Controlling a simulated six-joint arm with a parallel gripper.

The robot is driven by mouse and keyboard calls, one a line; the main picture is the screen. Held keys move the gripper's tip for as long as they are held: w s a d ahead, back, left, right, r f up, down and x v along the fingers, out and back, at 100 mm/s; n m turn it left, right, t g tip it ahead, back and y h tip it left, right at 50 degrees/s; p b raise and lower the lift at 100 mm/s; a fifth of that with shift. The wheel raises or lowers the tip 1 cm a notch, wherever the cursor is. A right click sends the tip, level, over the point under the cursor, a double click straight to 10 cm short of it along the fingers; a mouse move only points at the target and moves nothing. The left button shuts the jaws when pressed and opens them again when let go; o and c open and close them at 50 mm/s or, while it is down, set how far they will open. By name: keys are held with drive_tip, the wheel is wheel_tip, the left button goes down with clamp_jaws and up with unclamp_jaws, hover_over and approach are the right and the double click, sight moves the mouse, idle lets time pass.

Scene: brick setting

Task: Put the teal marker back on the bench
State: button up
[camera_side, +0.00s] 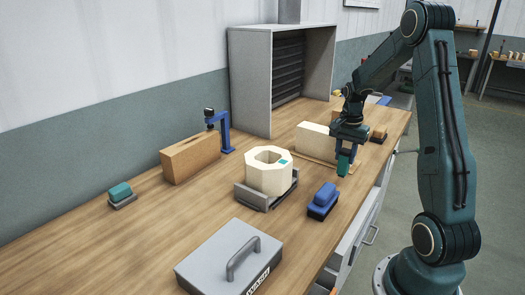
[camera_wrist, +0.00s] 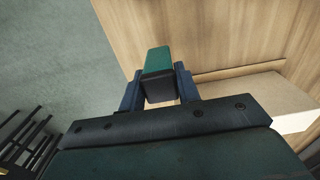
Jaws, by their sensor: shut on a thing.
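The teal marker (camera_side: 343,166) is a dark green-teal block held upright between the fingers of my gripper (camera_side: 346,152), near the bench's (camera_side: 140,240) right edge. In the wrist view the marker (camera_wrist: 158,62) sits between the two blue fingers of my gripper (camera_wrist: 158,86), with wood behind it and the floor to the left. The gripper is shut on it. I cannot tell whether its lower end touches the bench.
A cream block (camera_side: 313,136) and a thin wooden strip (camera_side: 312,157) lie just left of the gripper. A blue-topped block (camera_side: 323,196), an octagonal cream piece (camera_side: 268,178) in a grey holder and a grey handled box (camera_side: 215,258) stand nearer. Bare bench lies between them.

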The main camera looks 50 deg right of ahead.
sight(344, 162)
drive_tip(key=shift+f, duration=1.5)
drive_tip(key=o, duration=0.8)
drive_tip(key=shift+f, duration=0.1)
wheel_tip(344, 162, up, 12)
